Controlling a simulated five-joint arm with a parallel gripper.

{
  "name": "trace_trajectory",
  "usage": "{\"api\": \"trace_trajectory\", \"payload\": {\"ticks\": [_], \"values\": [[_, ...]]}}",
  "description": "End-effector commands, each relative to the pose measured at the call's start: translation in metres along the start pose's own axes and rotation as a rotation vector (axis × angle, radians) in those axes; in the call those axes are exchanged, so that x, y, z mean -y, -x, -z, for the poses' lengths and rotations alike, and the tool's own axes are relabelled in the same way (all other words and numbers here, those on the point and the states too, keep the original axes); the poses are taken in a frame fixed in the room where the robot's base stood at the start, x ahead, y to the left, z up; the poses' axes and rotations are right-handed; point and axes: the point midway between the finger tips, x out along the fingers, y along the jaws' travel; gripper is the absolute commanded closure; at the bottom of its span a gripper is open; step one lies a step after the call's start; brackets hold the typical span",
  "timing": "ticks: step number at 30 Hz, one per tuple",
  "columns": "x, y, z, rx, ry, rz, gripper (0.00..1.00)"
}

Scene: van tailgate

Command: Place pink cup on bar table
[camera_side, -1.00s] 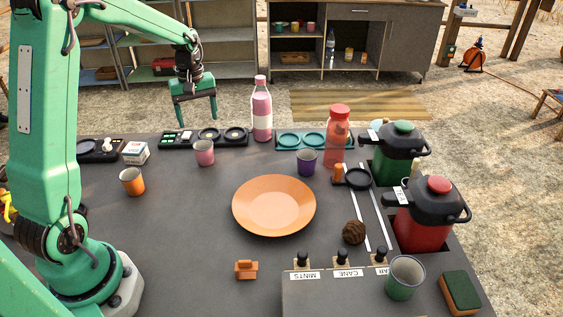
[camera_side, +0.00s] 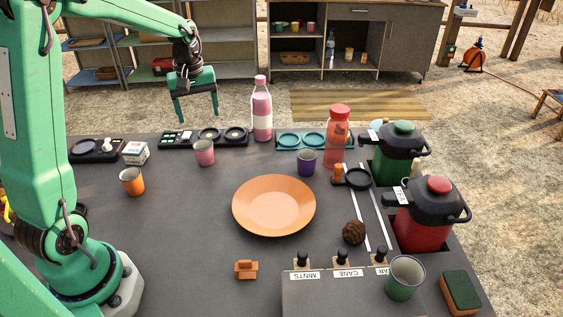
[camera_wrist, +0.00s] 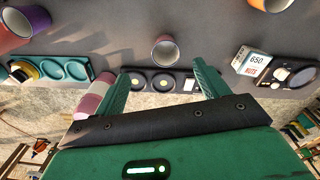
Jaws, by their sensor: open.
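The pink cup (camera_side: 204,152) stands upright on the dark grey table (camera_side: 190,220), toward its far left part, in front of a black tray with round wells. In the wrist view the pink cup (camera_wrist: 165,51) is upper middle, beyond the fingertips and apart from them. My gripper (camera_side: 198,121) is open and empty, above the table's far edge, behind the cup. Its two green fingers also show in the wrist view (camera_wrist: 163,74), with nothing between them. I cannot tell for certain which surface is the bar table.
A pink bottle (camera_side: 262,112) stands right of the gripper. The black tray (camera_side: 204,138) is beneath it. An orange cup (camera_side: 132,181), purple cup (camera_side: 307,161), orange plate (camera_side: 273,206) and red bottle (camera_side: 337,138) stand around. The table between the orange cup and plate is clear.

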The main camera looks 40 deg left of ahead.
Motion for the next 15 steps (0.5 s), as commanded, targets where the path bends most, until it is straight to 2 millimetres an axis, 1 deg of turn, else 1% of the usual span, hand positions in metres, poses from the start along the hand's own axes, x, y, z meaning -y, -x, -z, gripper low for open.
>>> {"api": "trace_trajectory", "payload": {"ticks": [1, 6, 15], "values": [[-0.001, 0.009, -0.009, -0.014, -0.035, -0.012, 0.26], [0.000, 0.037, -0.043, -0.060, -0.175, -0.050, 0.26], [0.012, 0.074, -0.104, -0.148, -0.431, -0.115, 0.26]]}}
